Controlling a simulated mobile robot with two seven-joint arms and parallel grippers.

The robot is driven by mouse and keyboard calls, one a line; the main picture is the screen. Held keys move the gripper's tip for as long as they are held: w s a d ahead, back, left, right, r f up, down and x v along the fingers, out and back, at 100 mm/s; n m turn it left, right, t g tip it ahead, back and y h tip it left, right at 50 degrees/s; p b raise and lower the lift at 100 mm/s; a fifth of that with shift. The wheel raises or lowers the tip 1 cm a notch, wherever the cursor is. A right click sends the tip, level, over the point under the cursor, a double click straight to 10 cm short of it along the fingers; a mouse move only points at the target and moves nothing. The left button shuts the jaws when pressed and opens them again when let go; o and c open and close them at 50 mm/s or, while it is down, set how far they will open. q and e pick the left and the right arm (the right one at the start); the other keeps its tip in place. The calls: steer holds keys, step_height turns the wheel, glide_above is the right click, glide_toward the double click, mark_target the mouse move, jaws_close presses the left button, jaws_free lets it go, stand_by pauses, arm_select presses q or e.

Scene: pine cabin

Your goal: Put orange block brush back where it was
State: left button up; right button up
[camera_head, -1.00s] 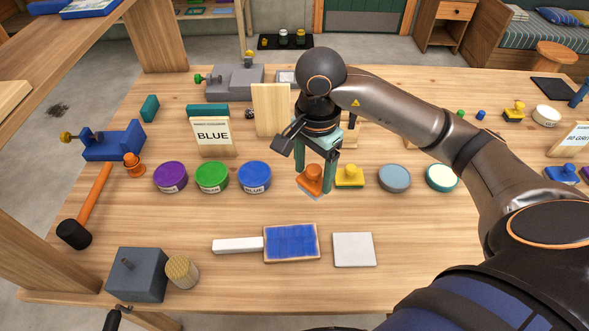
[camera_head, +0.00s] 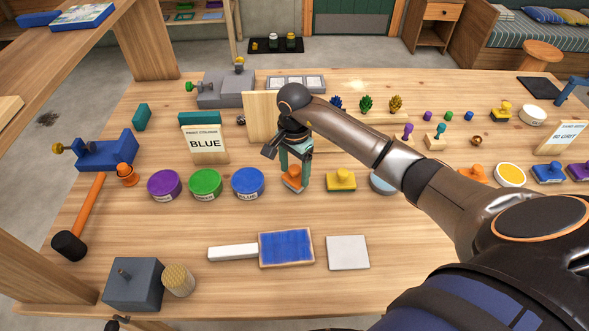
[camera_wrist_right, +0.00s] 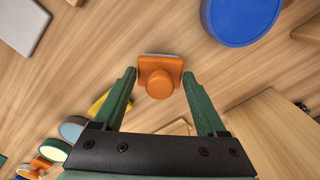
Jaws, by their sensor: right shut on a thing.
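The orange block brush (camera_head: 292,180) is an orange block with a knob on top and a pale underside. My right gripper (camera_head: 295,160) points down at it and is shut on it. In the right wrist view the orange block brush (camera_wrist_right: 159,77) shows between the two green fingertips of my right gripper (camera_wrist_right: 159,82). It is at or just above the table, between the blue paint tub (camera_head: 248,183) and the yellow block brush (camera_head: 341,181); whether it touches the wood I cannot tell. My left gripper is not in view.
Purple (camera_head: 165,186) and green (camera_head: 205,184) tubs stand farther left. A grey-blue round lid (camera_head: 383,182) is partly behind my arm. A blue-faced brush (camera_head: 286,248) and a white square (camera_head: 347,252) lie in front. A wooden board (camera_head: 263,118) stands behind my gripper.

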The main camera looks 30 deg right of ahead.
mark_target(295, 169)
steer(key=shift+f, duration=0.3)
steer(key=shift+f, duration=0.2)
steer(key=o, duration=1.1)
step_height(295, 169, up, 12)
steer(key=shift+r+b, duration=0.25)
steer(key=shift+b, duration=0.3)
steer(key=shift+f, duration=0.1)
